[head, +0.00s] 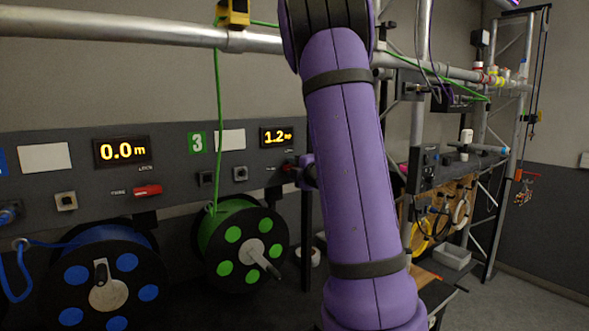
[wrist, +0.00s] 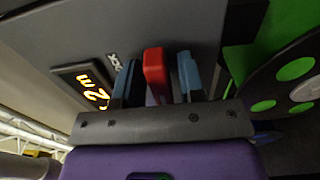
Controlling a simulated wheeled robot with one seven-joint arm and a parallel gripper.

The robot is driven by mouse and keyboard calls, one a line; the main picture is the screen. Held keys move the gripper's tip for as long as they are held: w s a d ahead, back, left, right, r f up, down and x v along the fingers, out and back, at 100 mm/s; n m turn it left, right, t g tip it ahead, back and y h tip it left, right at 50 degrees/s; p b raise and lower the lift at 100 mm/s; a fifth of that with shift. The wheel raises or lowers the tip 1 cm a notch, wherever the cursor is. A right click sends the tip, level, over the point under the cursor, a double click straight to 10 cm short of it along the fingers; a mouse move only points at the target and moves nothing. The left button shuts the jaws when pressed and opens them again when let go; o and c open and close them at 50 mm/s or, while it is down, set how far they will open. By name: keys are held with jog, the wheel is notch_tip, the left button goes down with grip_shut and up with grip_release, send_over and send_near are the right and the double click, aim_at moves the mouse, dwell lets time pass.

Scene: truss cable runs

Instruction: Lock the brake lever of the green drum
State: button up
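The green drum (head: 243,245), with green discs on a dark flange and a crank handle, hangs below panel number 3. It also shows at the right of the wrist view (wrist: 262,105). Its red brake lever (wrist: 154,72) stands out from the grey panel, and only a small red part shows in the head view (head: 290,165), beside my arm. My gripper (wrist: 158,80) is open, with one blue-grey finger on each side of the lever and visible gaps between. In the head view my purple arm hides most of the gripper. The lever's exact setting is hard to tell.
A blue drum (head: 98,275) hangs to the left, with its own red lever (head: 147,191) above. A display (head: 277,137) reads about 1.2 m. A green cable (head: 218,110) runs from the drum up to the truss pipe (head: 120,30). Open floor shows at the right.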

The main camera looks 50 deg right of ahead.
grip_shut()
jog(key=shift+m, duration=0.5)
jog(key=m, duration=0.3)
jog(key=shift+m, duration=0.4)
jog(key=m, duration=0.4)
jog(key=shift+m, duration=0.3)
jog(key=m, duration=0.4)
jog(key=shift+f+m, duration=0.1)
jog(key=shift+m, duration=2.4)
